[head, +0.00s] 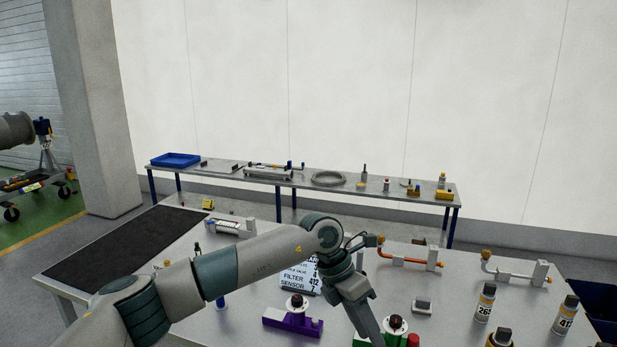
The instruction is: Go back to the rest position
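My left arm reaches in from the lower left, over the near grey table (450,310). It bends down at its joint near the middle of the view. My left gripper (368,325) points down beside a green block (362,341) with a black round knob on it (395,323). It is seen edge-on, so I cannot tell whether it is open or shut, or whether it touches the block. My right gripper is not in view.
A purple block (305,327) and a sign reading FILTER SENSOR 412 (297,281) stand left of the gripper. Bottles labelled 262 (484,304) and 412 (565,315) stand right. A black mat (125,247) lies left; a long back table (410,190) holds parts.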

